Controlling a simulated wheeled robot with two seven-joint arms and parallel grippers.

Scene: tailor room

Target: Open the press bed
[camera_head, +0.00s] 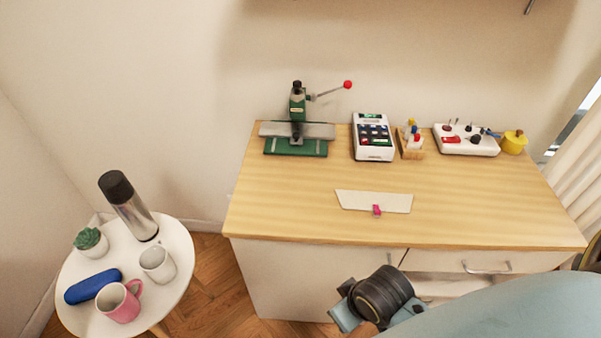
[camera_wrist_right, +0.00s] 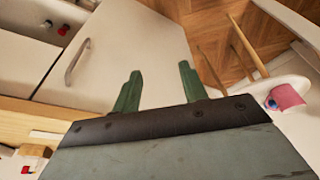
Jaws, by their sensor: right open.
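A green hand press (camera_head: 297,112) stands at the back left of the wooden worktop. It has a green base, a flat grey plate (camera_head: 320,131) across it, and a lever ending in a red knob (camera_head: 347,85). I cannot tell from this distance how the bed sits. My right gripper (camera_wrist_right: 160,82) shows in the right wrist view with its two green fingers apart and nothing between them. In the head view my right wrist is low, in front of the worktop's front edge and well away from the press. My left gripper is not in view.
On the worktop (camera_head: 290,210) are a card terminal-like device (camera_head: 373,138), a small wooden rack (camera_head: 410,146), a white control box (camera_head: 466,140), a yellow pot (camera_head: 514,142) and a pale flat piece (camera_head: 360,200). A round side table (camera_head: 180,285) holds mugs and a flask (camera_head: 130,207).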

